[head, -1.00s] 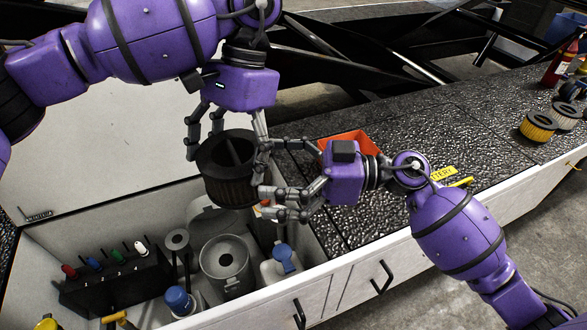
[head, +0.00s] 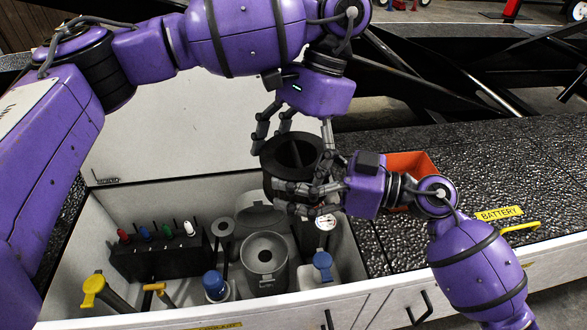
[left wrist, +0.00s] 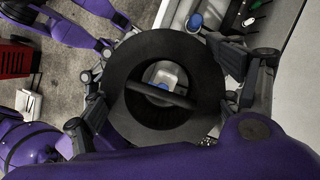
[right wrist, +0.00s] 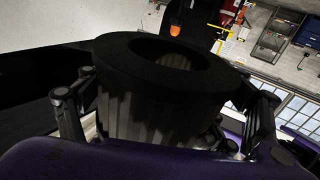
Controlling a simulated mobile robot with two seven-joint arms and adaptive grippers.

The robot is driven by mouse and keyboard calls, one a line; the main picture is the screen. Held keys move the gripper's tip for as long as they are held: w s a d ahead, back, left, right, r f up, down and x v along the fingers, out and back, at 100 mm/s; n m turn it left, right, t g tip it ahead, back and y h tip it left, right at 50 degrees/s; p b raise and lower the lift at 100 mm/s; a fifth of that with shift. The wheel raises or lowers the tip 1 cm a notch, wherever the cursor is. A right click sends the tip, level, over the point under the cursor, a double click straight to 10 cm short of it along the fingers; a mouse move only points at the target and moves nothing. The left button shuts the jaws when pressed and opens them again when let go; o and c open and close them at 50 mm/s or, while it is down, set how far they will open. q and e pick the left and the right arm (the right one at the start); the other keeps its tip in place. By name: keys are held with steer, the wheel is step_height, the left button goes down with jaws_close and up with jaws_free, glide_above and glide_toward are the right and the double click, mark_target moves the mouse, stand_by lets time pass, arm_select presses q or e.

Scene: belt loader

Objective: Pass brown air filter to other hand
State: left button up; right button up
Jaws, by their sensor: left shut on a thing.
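The brown air filter (head: 275,183), a dark pleated ring, hangs upright above the open bin. My left gripper (head: 293,138) is shut on it from above; in the left wrist view its fingers stand on both sides of the ring (left wrist: 126,92). My right gripper (head: 302,199) comes in from the right, low on the filter, with fingers spread. In the right wrist view the filter (right wrist: 150,112) stands between these fingers, at left and right. Whether they touch it is hard to tell.
Below is an open white bin (head: 75,300) with a grey canister (head: 265,255), blue-capped bottles (head: 215,287) and a black rack (head: 160,255) of coloured-handled tools. An orange tray (head: 415,165) sits behind my right wrist on the dark textured counter (head: 500,180). The counter's right side looks clear.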

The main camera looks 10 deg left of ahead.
arm_select(q)
steer(key=shift+d, duration=0.1)
arm_select(e)
steer(key=shift+s+a, duration=0.1)
steer(key=shift+s, duration=0.05)
steer(key=c, duration=0.5)
arm_select(q)
steer(key=o, duration=1.3)
arm_select(e)
steer(key=shift+c, duration=0.2)
